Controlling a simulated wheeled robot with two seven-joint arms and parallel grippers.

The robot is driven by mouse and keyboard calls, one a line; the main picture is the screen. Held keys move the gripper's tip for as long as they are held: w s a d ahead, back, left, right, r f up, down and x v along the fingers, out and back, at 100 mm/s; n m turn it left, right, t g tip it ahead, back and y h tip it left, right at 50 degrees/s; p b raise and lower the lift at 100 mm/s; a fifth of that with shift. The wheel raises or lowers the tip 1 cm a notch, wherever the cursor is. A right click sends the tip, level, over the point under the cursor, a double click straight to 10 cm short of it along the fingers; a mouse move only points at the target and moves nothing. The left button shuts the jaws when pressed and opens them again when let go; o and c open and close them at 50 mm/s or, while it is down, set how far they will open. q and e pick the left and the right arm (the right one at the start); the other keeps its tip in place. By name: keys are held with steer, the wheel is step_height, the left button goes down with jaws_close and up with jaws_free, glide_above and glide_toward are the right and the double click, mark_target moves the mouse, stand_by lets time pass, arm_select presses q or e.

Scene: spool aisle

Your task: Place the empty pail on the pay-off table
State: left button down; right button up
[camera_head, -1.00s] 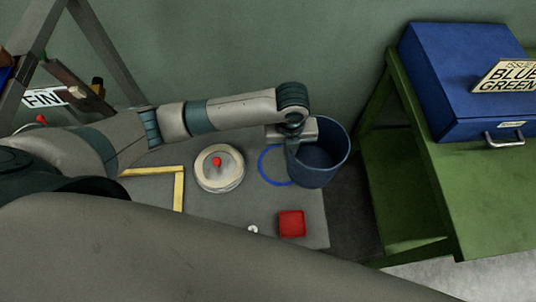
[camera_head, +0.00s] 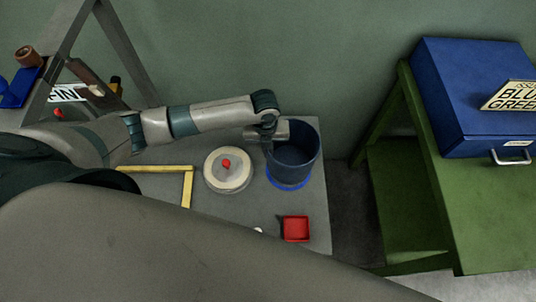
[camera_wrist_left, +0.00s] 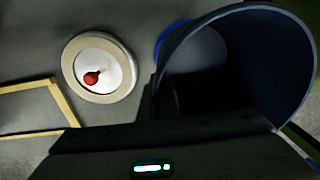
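The dark blue pail (camera_head: 306,162) is upright and looks empty. It is over the blue ring (camera_head: 288,186) marked on the grey table (camera_head: 240,215), whose front arc shows below the pail. I cannot tell whether its base touches the table. My left gripper (camera_head: 268,141) is shut on the pail's left wall near the rim. In the left wrist view the pail's open mouth (camera_wrist_left: 240,60) fills the right side, and the fingers are mostly hidden. My right gripper is not in view.
Left of the pail is a round cream spool (camera_head: 229,180) with a red knob. A red square tray (camera_head: 296,229) sits in front, and a yellow frame (camera_head: 187,185) lies left. A green bench (camera_head: 480,205) with a blue box (camera_head: 465,90) stands right, across a gap.

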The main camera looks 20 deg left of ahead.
arm_select(q)
steer(key=shift+f+p, duration=0.5)
steer(key=shift+f, duration=1.6)
steer(key=c, duration=2)
jaws_free()
step_height(320, 180, up, 12)
steer(key=b, duration=0.1)
steer(key=shift+a, duration=0.25)
steer(key=shift+s, duration=0.1)
